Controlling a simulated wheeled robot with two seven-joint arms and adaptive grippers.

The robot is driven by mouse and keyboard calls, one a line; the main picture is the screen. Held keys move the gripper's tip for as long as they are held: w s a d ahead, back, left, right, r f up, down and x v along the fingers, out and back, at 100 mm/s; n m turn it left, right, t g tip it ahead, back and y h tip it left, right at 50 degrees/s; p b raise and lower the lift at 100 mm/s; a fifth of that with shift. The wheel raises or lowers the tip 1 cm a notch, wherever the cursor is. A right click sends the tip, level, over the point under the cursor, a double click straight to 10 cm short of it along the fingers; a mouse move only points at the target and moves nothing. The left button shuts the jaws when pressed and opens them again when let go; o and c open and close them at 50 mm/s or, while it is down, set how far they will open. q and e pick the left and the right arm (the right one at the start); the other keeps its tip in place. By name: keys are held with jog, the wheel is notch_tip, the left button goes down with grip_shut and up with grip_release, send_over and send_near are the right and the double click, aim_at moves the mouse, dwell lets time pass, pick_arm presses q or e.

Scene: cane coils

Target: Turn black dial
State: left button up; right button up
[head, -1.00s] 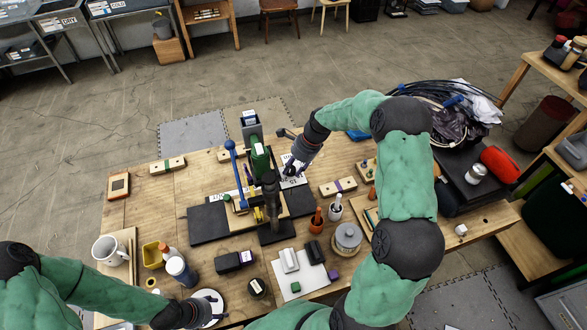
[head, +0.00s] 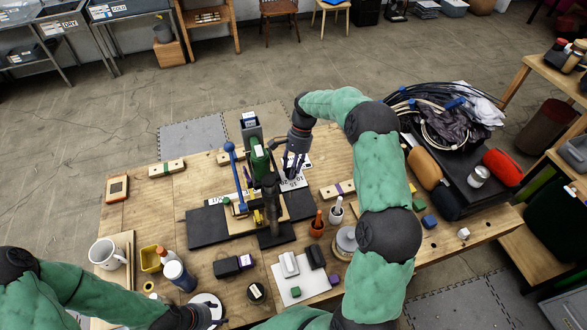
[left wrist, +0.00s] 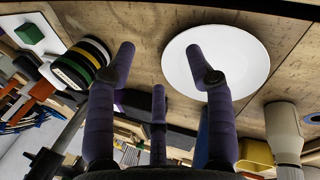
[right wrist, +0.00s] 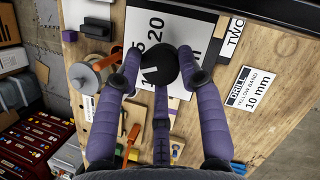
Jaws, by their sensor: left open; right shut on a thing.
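The black dial (right wrist: 157,66) shows in the right wrist view as a dark round knob with a white pointer mark. It sits on a white number plate (right wrist: 185,28) with large black digits, partly covered by my fingers. My right gripper (right wrist: 158,78) is shut on the dial, its purple fingers around it. In the head view my right gripper (head: 292,166) is over the number plate (head: 297,185), right of the green press, and hides the dial. My left gripper (left wrist: 160,62) is open and empty, beside a white disc (left wrist: 215,58) at the table's front edge.
The green press (head: 258,160) with a blue lever (head: 234,170) stands close left of my right gripper. A mug (head: 107,252), bottles and a white tray (head: 304,287) line the front. A black case (head: 460,180) with cables is at the right.

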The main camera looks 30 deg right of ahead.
jog(key=n, duration=0.1)
jog(key=n+g, duration=0.1)
jog(key=n, duration=0.1)
jog(key=n+h, duration=0.1)
jog(key=n, duration=0.1)
jog(key=shift+w+a+g+b, duration=0.25)
jog(key=shift+a+g+b, duration=0.05)
jog(key=shift+b, duration=0.05)
jog(key=shift+n+h, duration=0.4)
jog(key=shift+n, duration=0.5)
jog(key=shift+s, duration=0.1)
jog(key=o, duration=1.1)
jog(key=shift+a, duration=0.2)
jog(key=shift+d+r, duration=0.15)
jog(key=shift+d, duration=0.05)
jog(key=shift+w+d+r, duration=0.1)
jog(key=shift+w+r, duration=0.1)
jog(key=shift+r, duration=0.15)
jog(key=v, duration=1.1)
jog(key=shift+w, duration=0.15)
